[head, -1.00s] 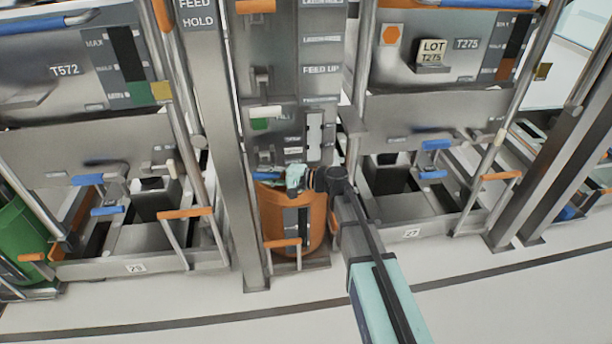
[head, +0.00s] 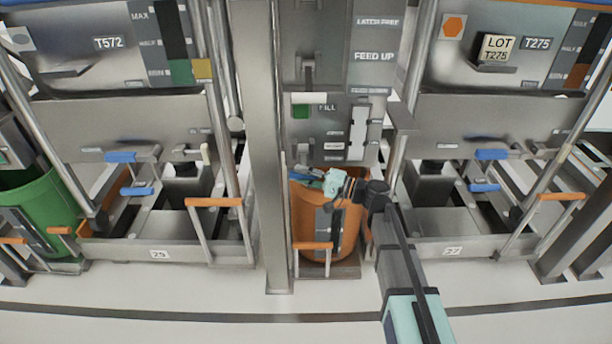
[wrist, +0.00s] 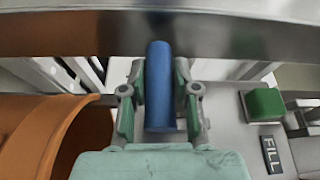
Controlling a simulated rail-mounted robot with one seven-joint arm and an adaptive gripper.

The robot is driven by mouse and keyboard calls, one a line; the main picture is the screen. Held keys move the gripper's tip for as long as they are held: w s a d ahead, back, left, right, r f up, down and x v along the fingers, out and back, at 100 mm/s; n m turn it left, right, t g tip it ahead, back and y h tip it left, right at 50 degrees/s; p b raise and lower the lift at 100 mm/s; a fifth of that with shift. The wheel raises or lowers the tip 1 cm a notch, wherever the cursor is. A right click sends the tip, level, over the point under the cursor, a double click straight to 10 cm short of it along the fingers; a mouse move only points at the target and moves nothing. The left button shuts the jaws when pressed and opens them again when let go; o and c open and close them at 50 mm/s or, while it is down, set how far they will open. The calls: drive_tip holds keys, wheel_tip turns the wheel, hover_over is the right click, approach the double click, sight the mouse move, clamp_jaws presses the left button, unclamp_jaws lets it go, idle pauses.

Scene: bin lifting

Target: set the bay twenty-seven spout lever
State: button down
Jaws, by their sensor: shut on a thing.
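My gripper (head: 312,178) is above the orange bin (head: 303,222) at the middle station. In the wrist view its green fingers (wrist: 158,100) are closed on either side of a blue cylindrical handle (wrist: 158,85). The handle runs lengthwise between them, below a metal bar. In the head view the handle is mostly hidden by the gripper. The bay marked 27 (head: 452,251) is at the right. It has an upper blue lever (head: 490,155) and a lower blue lever (head: 485,187), both apart from my gripper.
A steel post (head: 262,150) stands just left of the orange bin. The panel above has a green FILL button (head: 300,111), also in the wrist view (wrist: 264,103). Bay 29 (head: 160,254) and a green bin (head: 45,215) are at the left. The floor in front is clear.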

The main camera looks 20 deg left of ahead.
drive_tip(key=shift+w+f, duration=0.15)
drive_tip(key=shift+w, duration=0.05)
drive_tip(key=c, duration=0.9)
unclamp_jaws()
drive_tip(key=shift+a+f, duration=0.1)
drive_tip(key=shift+d, duration=0.25)
drive_tip(key=d, duration=1.1)
drive_tip(key=shift+s+d+f, duration=0.1)
drive_tip(key=shift+s+d, duration=0.2)
